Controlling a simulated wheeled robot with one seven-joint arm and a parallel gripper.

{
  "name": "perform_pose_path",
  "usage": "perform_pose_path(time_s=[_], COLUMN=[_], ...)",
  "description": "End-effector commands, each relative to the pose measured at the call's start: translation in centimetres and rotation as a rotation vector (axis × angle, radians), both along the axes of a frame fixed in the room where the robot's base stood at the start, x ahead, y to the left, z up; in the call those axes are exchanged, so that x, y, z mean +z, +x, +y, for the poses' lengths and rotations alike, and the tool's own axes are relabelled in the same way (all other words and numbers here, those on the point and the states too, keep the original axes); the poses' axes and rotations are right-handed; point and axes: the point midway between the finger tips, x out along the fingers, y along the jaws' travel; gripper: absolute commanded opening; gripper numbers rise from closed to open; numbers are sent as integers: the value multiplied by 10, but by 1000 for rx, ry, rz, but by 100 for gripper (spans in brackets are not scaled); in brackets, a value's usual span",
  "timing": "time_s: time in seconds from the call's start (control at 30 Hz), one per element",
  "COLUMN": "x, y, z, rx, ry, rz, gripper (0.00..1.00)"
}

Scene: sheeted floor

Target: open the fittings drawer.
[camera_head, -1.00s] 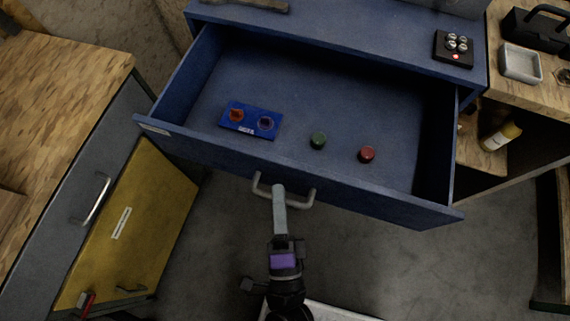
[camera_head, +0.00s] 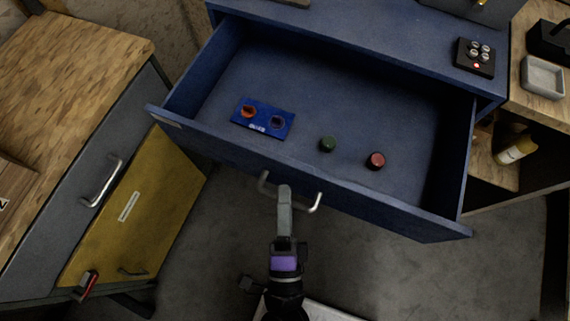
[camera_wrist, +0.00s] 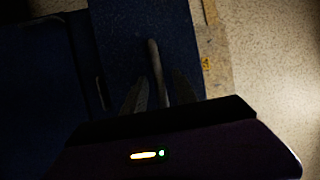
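The blue drawer (camera_head: 400,208) is pulled well out of the blue cabinet (camera_head: 370,35), with its inside exposed. Its handle (camera_head: 315,204) is a metal bar on the front. My gripper (camera_head: 285,196) is at the handle's middle and hides part of it in the head view. In the dark wrist view, the handle bar (camera_wrist: 155,62) lies between the two fingers of my gripper (camera_wrist: 159,88), with narrow gaps that make the fingers look open around it. Inside the drawer are a blue plate (camera_head: 262,117) with two knob-like parts, a green cap (camera_head: 327,144) and a red cap (camera_head: 375,161).
A wood-topped bench (camera_head: 75,75) with a grey drawer and a yellow door (camera_head: 140,210) stands at left. A wooden shelf unit (camera_head: 540,100) with a grey tray (camera_head: 543,76) stands at right. A black button box (camera_head: 475,57) sits on the cabinet.

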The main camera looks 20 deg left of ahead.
Motion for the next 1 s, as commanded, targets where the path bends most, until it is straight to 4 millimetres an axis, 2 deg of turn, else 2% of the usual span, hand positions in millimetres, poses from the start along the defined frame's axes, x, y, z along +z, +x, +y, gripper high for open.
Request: perform_pose_path(time_s=[0.5, 0.67, 1.0], x=[-14, -15, -14], y=[-64, -71, -71], z=[-24, -27, -27], rx=[1, 1, 0], ry=[-1, -1, 0], rz=[3, 1, 1], gripper=[34, 34, 34])
